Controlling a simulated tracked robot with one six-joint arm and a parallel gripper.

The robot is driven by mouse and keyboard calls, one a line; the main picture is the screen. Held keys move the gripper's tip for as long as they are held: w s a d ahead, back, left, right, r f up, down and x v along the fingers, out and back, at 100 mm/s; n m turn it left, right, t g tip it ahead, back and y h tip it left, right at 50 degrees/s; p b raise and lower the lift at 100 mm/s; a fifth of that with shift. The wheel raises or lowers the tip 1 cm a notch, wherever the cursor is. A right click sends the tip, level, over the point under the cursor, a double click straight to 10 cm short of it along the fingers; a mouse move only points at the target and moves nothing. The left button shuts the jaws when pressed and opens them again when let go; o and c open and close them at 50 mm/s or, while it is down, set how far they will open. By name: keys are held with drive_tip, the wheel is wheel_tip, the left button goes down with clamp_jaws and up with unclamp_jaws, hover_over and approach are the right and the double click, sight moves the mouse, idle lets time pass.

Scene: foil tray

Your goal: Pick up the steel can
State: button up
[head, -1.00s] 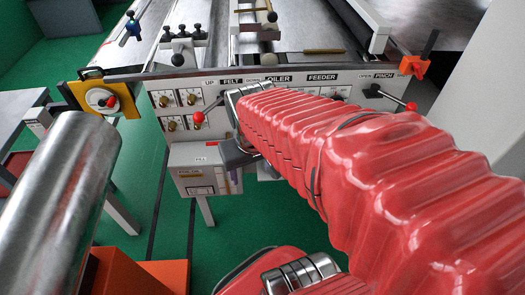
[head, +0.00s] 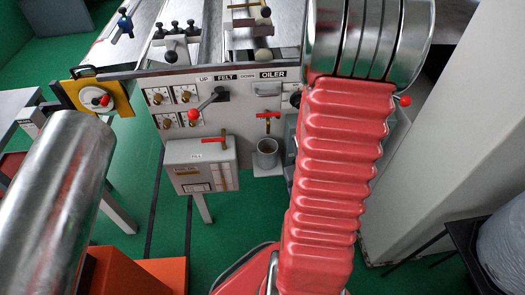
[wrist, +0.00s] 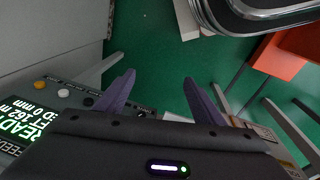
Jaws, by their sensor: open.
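The steel can (head: 267,154) is a small grey open-topped cylinder in the head view. It stands upright on a light ledge, below a tap with a red handle, at the front of the machine. My gripper is hidden behind my arm in the head view. In the wrist view my gripper (wrist: 159,77) shows two dark purple fingers spread apart, with only green floor between them. It is open and empty. I cannot make out the can in the wrist view.
A grey box (head: 202,165) with a red tap is left of the can. The panel (head: 228,100) with levers and gauges rises behind it. A pale wall (head: 430,130) stands at the right. The wrist view shows a lit READY display (wrist: 25,125).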

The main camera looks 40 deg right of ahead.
wheel_tip(320, 180, down, 8)
drive_tip(key=s+d+t, duration=0.1)
drive_tip(key=s+d, duration=0.1)
drive_tip(key=n+t+h, duration=0.1)
drive_tip(key=n+t, duration=0.2)
drive_tip(key=t, duration=0.9)
approach(272, 162)
drive_tip(key=shift+x, duration=4.3)
drive_tip(key=shift+r, duration=0.1)
drive_tip(key=shift+w, duration=0.15)
